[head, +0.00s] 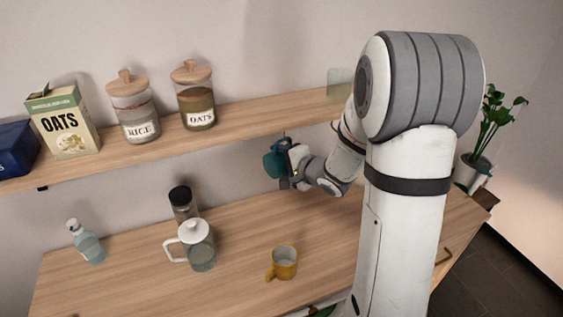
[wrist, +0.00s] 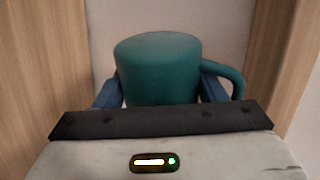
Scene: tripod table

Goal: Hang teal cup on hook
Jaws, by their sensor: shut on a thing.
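The teal cup (wrist: 158,70) is between the blue fingers of my gripper (wrist: 160,96) in the wrist view, with its handle out to the right. In the head view my gripper (head: 284,160) is shut on the teal cup (head: 272,163), holding it above the counter and just below the shelf's front edge. A thin dark upright piece, which may be a hook, shows just above the cup under the shelf (head: 250,118). I cannot tell whether the cup touches it.
An oats box (head: 62,122), a rice jar (head: 134,108) and an oats jar (head: 195,97) stand on the shelf. On the counter (head: 130,285) are a glass pitcher (head: 200,248), a dark-lidded jar (head: 183,205), a bottle (head: 88,245) and a yellow mug (head: 283,264). A plant (head: 488,130) is at right.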

